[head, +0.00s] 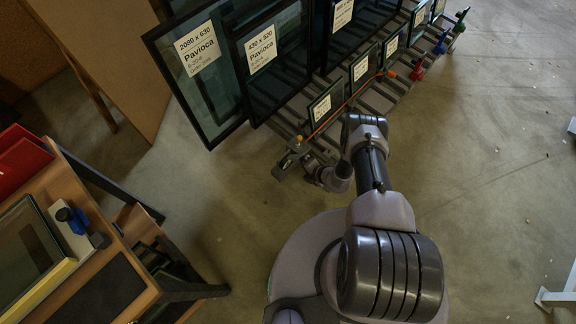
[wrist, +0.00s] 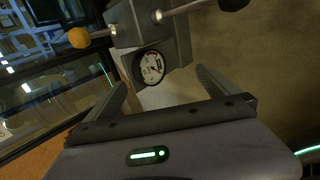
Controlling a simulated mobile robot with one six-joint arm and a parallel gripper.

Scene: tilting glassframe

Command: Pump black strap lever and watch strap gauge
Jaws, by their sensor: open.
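In the wrist view a round white-faced strap gauge (wrist: 150,68) sits on a dark box (wrist: 135,22). Its needle reading is too small to tell. A metal lever with a black knob (wrist: 232,4) leaves the box to the upper right, and a rod with a yellow knob (wrist: 78,37) leaves it to the left. The gauge lies just beyond my fingers (wrist: 162,84), which are apart with nothing between them. In the head view my gripper (head: 316,174) is low beside the rack's near end, below the yellow knob (head: 299,138); the black knob is not clear there.
An orange strap (head: 350,101) runs along the rack (head: 384,88), past small labelled glass frames (head: 326,107). Large glass frames (head: 205,70) lean behind. Red (head: 416,71), blue (head: 441,43) and green (head: 460,19) handles line the far end.

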